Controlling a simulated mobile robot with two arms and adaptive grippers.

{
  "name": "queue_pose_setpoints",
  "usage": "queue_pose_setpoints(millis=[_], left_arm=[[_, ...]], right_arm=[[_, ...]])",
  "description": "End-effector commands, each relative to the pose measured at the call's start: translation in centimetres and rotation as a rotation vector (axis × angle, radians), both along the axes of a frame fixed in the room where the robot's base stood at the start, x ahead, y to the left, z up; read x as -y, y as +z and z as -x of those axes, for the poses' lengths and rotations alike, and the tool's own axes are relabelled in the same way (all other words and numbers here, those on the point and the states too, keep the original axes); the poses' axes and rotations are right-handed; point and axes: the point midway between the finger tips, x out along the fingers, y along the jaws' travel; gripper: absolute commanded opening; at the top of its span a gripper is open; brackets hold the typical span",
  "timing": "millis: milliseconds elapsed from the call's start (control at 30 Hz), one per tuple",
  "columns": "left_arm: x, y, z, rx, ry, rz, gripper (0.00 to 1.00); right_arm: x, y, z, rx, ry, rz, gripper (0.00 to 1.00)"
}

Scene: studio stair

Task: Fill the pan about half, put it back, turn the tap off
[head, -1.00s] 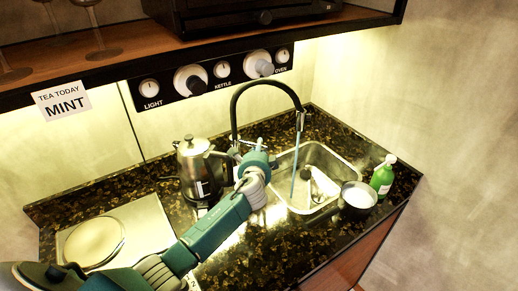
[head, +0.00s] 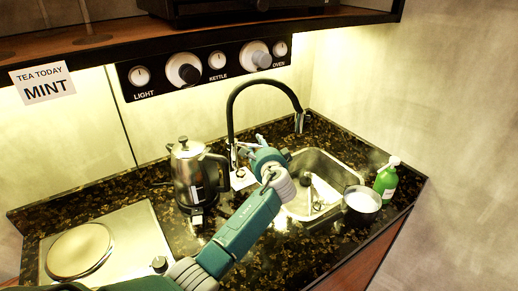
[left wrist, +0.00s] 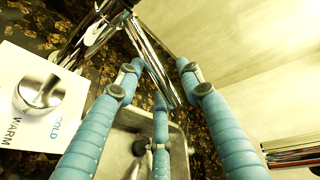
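The tap has a black curved neck (head: 231,108), its spout (head: 299,122) hangs over the sink (head: 334,163), and no water stream shows below it. My left gripper (head: 254,148) is beside the tap's base. In the left wrist view its blue fingers (left wrist: 158,82) are spread apart around a chrome tap lever (left wrist: 150,62); I cannot tell if they touch it. A white label with COLD and WARM (left wrist: 22,72) lies around the chrome base. The small metal pan (head: 361,200) stands upright at the sink's right side; its fill level is unclear. My right gripper is out of view.
A steel kettle (head: 190,172) stands close left of my left arm. A hob (head: 118,240) is at the left. A green soap bottle (head: 386,180) stands beside the pan. A dark and pale object (head: 318,188) lies in the sink. Knobs line the panel (head: 205,66) above.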

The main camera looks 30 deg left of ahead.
Motion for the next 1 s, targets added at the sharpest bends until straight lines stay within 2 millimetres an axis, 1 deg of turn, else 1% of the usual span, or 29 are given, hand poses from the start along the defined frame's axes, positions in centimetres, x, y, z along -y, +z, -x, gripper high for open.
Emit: queue_pose_setpoints(millis=[167, 267, 367, 467, 800, 1000], left_arm=[[0.0, 0.0, 0.0, 0.001, -0.001, 0.001, 0.39], [0.1, 0.0, 0.1, 0.001, -0.002, 0.001, 0.39], [0.6, 0.1, 0.6, 0.001, -0.003, 0.001, 0.39], [1.4, 0.4, 1.6, 0.001, -0.003, 0.002, 0.39], [5.5, 2.0, 7.0, 0.002, -0.003, 0.005, 0.39], [6.9, 2.6, 8.8, -0.001, -0.002, 0.001, 0.39]], right_arm=[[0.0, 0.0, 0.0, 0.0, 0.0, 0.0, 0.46], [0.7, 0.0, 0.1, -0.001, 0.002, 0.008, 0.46], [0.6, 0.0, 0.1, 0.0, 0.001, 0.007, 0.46], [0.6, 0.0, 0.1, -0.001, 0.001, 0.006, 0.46], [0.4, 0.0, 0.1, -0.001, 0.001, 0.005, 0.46], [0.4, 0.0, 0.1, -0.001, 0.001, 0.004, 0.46]])
